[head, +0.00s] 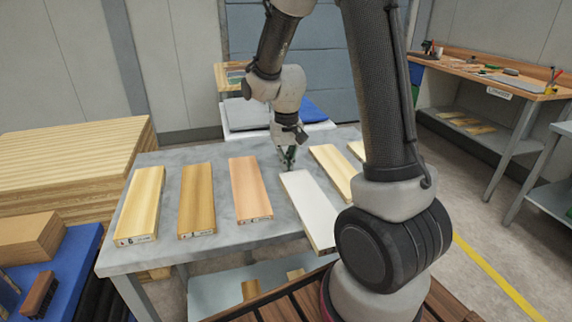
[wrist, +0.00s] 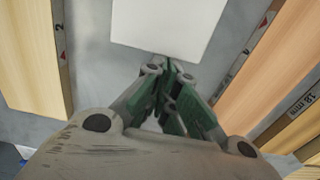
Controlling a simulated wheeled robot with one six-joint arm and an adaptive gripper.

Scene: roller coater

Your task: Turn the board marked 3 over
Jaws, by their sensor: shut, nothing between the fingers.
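A white-faced board (head: 314,205) lies on the grey table (head: 200,255) between a pinkish board and a pale yellow board. Its number cannot be read. It also shows at the top of the wrist view (wrist: 165,25), between a board marked 2 (wrist: 25,50) and an orange-toned board (wrist: 275,60). My gripper (head: 288,160) is over the table at the white board's far end, fingers pointing down. In the wrist view its green fingers are together at the tips, empty, close to the white board's edge. Whether they touch it cannot be told.
The pinkish board (head: 249,187), a golden-brown board (head: 196,195) and a yellow board (head: 141,200) lie to the left. The pale yellow board (head: 333,170) lies to the right. Narrow bare strips separate them. Stacked planks (head: 75,160) stand left of the table; a workbench (head: 490,75) stands right.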

